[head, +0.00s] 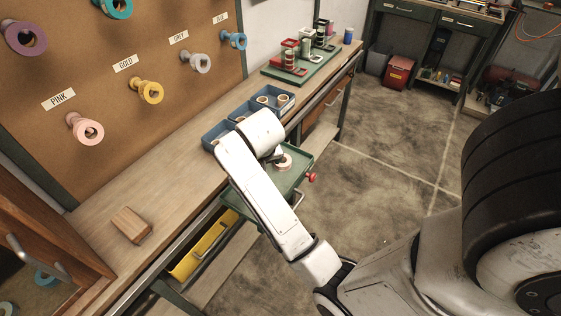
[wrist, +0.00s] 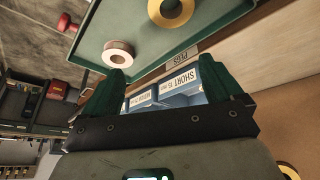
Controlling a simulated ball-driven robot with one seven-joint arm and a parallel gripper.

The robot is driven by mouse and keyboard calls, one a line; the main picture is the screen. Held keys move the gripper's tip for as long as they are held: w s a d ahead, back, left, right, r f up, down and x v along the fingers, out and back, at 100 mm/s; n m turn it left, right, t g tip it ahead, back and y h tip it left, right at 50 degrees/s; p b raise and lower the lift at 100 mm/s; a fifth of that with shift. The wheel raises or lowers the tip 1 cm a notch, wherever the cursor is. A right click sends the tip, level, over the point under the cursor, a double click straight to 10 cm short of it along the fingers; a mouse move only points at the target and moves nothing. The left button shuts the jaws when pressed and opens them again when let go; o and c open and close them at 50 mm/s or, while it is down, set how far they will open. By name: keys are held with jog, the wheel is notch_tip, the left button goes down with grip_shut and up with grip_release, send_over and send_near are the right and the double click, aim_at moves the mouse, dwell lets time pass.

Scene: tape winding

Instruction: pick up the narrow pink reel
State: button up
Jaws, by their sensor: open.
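A narrow reel with a pale pink side and a whitish ring face (wrist: 118,53) lies on a green tray (wrist: 143,42) in the wrist view. In the head view a pale reel (head: 284,162) shows on the pulled-out green tray (head: 303,152), partly hidden by my arm. My gripper (wrist: 164,82) is open and empty, its two dark green fingers apart. The pink reel appears beyond the left fingertip in the wrist view. I cannot tell the gap between them. A wider cream-yellow reel (wrist: 171,10) lies beside it on the tray.
Blue labelled bins (wrist: 178,85) with reels stand on the bench behind the tray. A pink spool shape (head: 86,128) hangs under the PINK label. A wooden block (head: 131,225) lies on the bench. The floor ahead is clear.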

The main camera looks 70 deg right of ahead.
jog(key=s+d+r+m+g+y, duration=0.2)
jog(key=s+d+m+g, duration=0.1)
jog(key=d+m, duration=0.7)
jog(key=m+y, duration=0.2)
jog(key=m, duration=0.1)
send_over(285, 166)
jog(key=w+d, duration=0.1)
jog(key=d, duration=0.2)
jog(key=f, duration=0.5)
jog(key=shift+w+a+f, duration=0.2)
jog(key=shift+a+f, duration=0.05)
jog(key=shift+f, duration=0.1)
jog(key=shift+w+a+f+p, duration=0.1)
jog(key=shift+f+p, duration=0.2)
jog(key=shift+f, duration=1)
jog(key=shift+a+f+p, duration=0.1)
jog(key=shift+f+p, duration=0.15)
jog(key=shift+f, duration=1.05)
jog(key=shift+c, duration=0.2)
jog(key=c, duration=1.1)
